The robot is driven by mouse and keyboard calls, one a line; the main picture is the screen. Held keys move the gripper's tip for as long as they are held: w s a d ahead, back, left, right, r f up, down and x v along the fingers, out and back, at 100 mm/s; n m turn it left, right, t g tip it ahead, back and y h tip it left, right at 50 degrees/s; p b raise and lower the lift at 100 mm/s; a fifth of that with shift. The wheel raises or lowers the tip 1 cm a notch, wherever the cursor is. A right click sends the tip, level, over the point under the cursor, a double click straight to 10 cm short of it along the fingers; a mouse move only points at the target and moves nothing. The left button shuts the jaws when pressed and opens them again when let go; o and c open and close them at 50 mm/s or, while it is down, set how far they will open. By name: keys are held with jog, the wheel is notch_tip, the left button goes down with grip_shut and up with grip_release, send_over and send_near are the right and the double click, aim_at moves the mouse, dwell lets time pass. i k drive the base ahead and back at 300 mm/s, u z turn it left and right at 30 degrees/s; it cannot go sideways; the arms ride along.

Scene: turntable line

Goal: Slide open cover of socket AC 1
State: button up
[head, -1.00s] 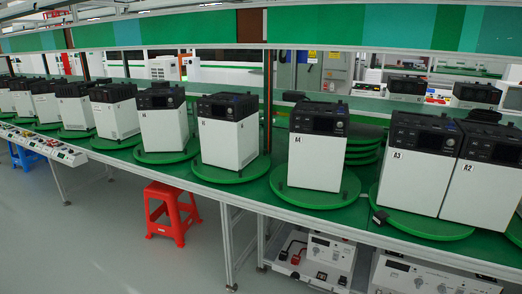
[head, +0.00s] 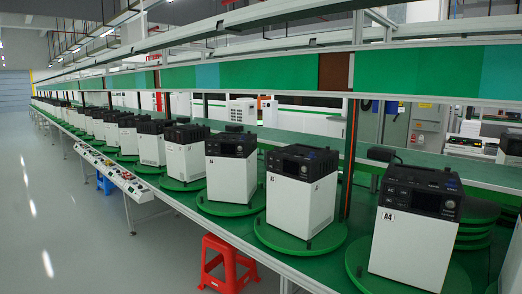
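Several white units with black tops stand upright in a row on round green turntables. The nearest whole one is marked A4 (head: 405,245) and stands on its turntable (head: 354,262) at the right. Another unit (head: 298,205) is to its left, and smaller ones recede to the far left. Their black front panels show small screens and knobs. I cannot make out a socket marked AC 1 or its cover on any of them. My gripper is not in view.
The long green bench runs from front right to far left under an overhead shelf. A red stool (head: 228,262) stands at its front edge. A control panel (head: 120,176) juts out farther left, with a blue stool (head: 105,184) near it. The grey floor (head: 75,235) at left is clear.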

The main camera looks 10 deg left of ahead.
aim_at(300, 204)
jog(key=u, duration=0.4)
jog(key=i, duration=0.65)
jog(key=u, duration=0.9)
jog(key=i, duration=0.45)
jog(key=u, duration=0.7)
jog(key=i, duration=0.55)
jog(key=u, duration=0.3)
